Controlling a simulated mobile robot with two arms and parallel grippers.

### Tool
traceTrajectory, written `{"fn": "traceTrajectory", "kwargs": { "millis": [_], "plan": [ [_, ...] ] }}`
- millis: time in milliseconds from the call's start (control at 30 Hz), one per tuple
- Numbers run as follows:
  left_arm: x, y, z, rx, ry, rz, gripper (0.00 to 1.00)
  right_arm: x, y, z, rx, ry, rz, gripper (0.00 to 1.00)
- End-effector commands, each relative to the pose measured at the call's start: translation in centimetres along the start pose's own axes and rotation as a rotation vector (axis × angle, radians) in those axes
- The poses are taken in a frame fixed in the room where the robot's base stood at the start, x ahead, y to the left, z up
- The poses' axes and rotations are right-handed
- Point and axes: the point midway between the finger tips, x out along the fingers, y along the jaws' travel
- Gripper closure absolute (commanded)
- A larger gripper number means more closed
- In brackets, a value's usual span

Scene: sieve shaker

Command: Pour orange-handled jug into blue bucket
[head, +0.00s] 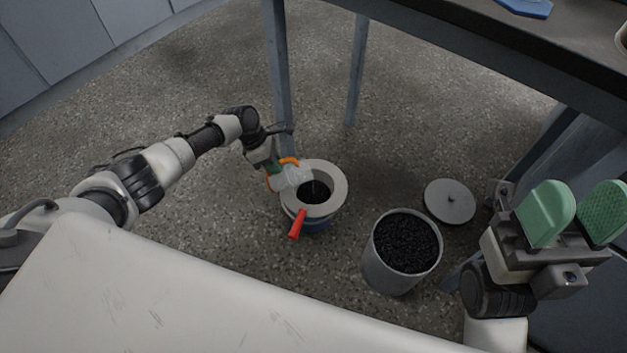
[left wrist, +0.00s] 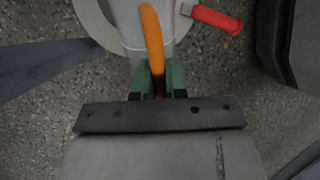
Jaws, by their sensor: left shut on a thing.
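A pale ring (head: 338,184) sits on top of the bucket, with a red handle (head: 297,224) sticking out at the front. A faint pale streak shows at the dark opening; I cannot tell if it is liquid. My left gripper (head: 272,169) is shut on the jug's handle, left of the bucket. The left wrist view shows the orange handle (left wrist: 152,38) between its green fingers. My right gripper (head: 577,208) is open and empty at the right.
A grey bin (head: 388,268) full of black granules stands right of the bucket. A round grey lid (head: 450,201) lies on the floor behind it. A dark table (head: 470,40) with metal legs stands behind. Floor left of the bucket is clear.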

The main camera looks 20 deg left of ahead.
Motion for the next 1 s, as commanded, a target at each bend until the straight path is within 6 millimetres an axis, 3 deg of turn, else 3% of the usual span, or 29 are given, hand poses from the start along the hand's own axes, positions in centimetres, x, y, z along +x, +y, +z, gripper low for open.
{"fn": "traceTrajectory", "kwargs": {
  "millis": [1000],
  "plan": [
    [0.07,0.05,0.29,-0.005,0.028,0.001,1.00,0.01,0.00,0.03,0.000,0.003,-0.002,0.51]
  ]
}}
